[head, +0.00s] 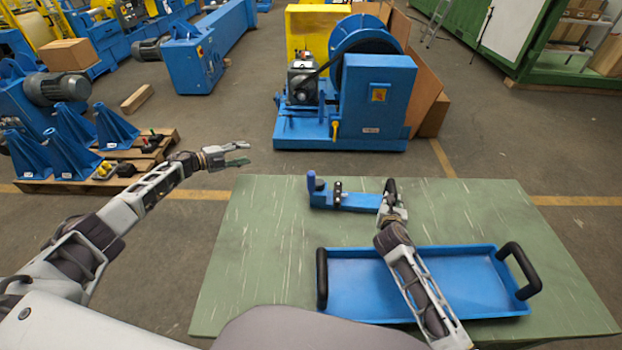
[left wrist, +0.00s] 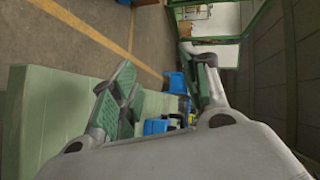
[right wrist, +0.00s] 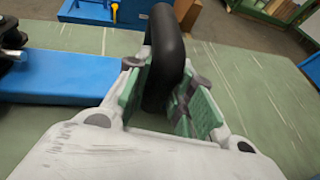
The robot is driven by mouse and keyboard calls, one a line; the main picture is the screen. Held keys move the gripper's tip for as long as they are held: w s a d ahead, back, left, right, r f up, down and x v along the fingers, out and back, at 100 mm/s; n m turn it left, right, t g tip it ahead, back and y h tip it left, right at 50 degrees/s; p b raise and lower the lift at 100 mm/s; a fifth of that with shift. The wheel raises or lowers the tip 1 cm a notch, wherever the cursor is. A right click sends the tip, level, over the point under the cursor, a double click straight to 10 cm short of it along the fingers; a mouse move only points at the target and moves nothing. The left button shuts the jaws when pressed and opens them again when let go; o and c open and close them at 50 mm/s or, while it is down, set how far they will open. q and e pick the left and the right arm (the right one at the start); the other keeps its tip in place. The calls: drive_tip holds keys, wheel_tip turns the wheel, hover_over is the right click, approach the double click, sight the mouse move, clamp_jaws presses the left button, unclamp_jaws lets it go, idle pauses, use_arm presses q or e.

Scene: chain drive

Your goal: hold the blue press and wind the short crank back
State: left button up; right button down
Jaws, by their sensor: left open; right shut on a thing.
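The blue press (head: 360,202) lies on the far part of the green table, with its long blue body (right wrist: 60,78) at left in the right wrist view. A black upright handle (right wrist: 165,50) stands at its right end. My right gripper (head: 392,212) is shut on this handle, its pads on either side of it (right wrist: 163,92). At the press's left end stands a short upright piece with a dark blue knob (head: 311,181), apparently the short crank. My left gripper (head: 232,155) is open and empty, left of the press and apart from it, beyond the table's left edge.
A blue tray (head: 345,311) with black handles lies on the near part of the green table (head: 255,240), under my right forearm. The table's left part is clear. A large blue machine (head: 378,100) stands on the floor behind. A pallet (head: 70,180) with blue brackets is at left.

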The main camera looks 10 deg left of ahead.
use_arm(q)
drive_tip(key=s+d+r+m+g+h, duration=0.1)
drive_tip(key=d+r+m+g, duration=0.2)
drive_tip(key=d+r+m, duration=0.35)
drive_tip(key=d+r+m+g, duration=0.3)
drive_tip(key=d+m, duration=0.6)
drive_tip(key=m, duration=0.1)
drive_tip(key=s+d+r+m+g+h, duration=0.1)
drive_tip(key=d+r+m+g, duration=0.3)
drive_tip(key=d+m, duration=0.45)
drive_tip(key=s+d+r+m+y, duration=0.3)
drive_tip(key=r+m+y, duration=0.25)
drive_tip(key=m, duration=0.65)
drive_tip(key=s+d+r+m+y, duration=0.25)
drive_tip(key=r+m+y, duration=0.35)
drive_tip(key=m, duration=0.6)
drive_tip(key=shift+m+g, duration=0.5)
drive_tip(key=shift+g, duration=0.3)
drive_tip(key=s+f, duration=0.1)
drive_tip(key=f, duration=0.2)
drive_tip(key=s+f, duration=0.1)
drive_tip(key=f, duration=0.2)
drive_tip(key=s+f, duration=0.1)
drive_tip(key=f, duration=0.2)
drive_tip(key=shift+s+d, duration=0.1)
drive_tip(key=shift+s, duration=0.15)
drive_tip(key=shift+f, duration=0.1)
